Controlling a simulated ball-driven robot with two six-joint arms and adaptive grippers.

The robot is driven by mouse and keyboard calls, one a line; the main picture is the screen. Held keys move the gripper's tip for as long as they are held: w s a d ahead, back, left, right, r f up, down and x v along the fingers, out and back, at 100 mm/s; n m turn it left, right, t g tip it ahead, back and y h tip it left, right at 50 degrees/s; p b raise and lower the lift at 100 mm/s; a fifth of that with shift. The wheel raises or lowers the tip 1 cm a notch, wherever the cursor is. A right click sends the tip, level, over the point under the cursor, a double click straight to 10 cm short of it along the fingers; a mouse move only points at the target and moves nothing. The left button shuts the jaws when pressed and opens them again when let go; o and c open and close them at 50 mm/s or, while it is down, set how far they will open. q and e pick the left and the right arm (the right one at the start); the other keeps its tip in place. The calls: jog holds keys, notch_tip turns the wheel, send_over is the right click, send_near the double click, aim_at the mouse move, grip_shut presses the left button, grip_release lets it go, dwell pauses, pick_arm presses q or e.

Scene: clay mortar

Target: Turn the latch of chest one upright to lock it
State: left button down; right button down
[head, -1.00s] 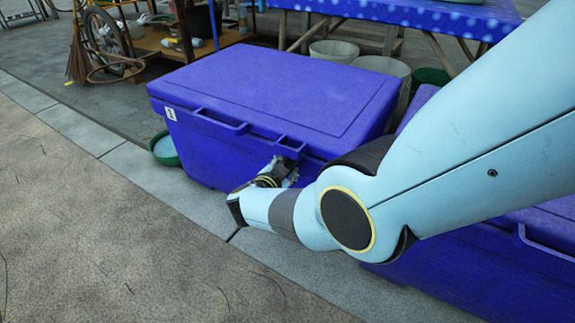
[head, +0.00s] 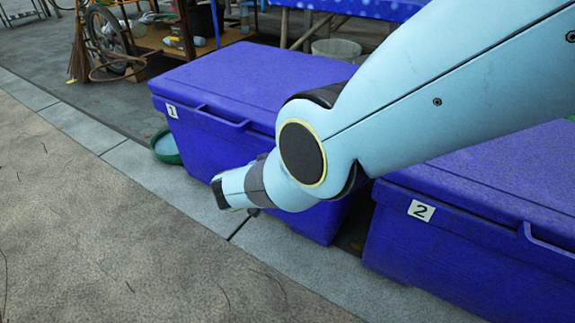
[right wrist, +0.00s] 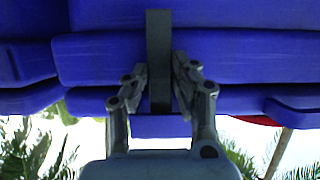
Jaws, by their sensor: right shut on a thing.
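Chest one (head: 235,78) is a closed blue chest with a "1" label at its front left; my right arm covers the right part of its front. The latch (right wrist: 159,40) is a dark grey flat bar in the right wrist view. It stands vertical in that picture, across the horizontal blue rim edges. My right gripper (right wrist: 160,82) has its two fingers on either side of the latch and is shut on it. In the head view the latch and right fingers are hidden behind my arm. My left gripper is in no view.
A second blue chest labelled "2" (head: 480,185) stands to the right, with a narrow gap between the chests. A green basin (head: 167,148) sits by chest one's left end. A cart (head: 150,38) and pale tubs (head: 336,49) are behind. The pavement in front is clear.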

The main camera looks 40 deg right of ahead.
jog(key=shift+a, duration=0.1)
jog(key=c, duration=1.1)
grip_release()
jog(key=shift+a, duration=0.1)
jog(key=shift+v, duration=3.65)
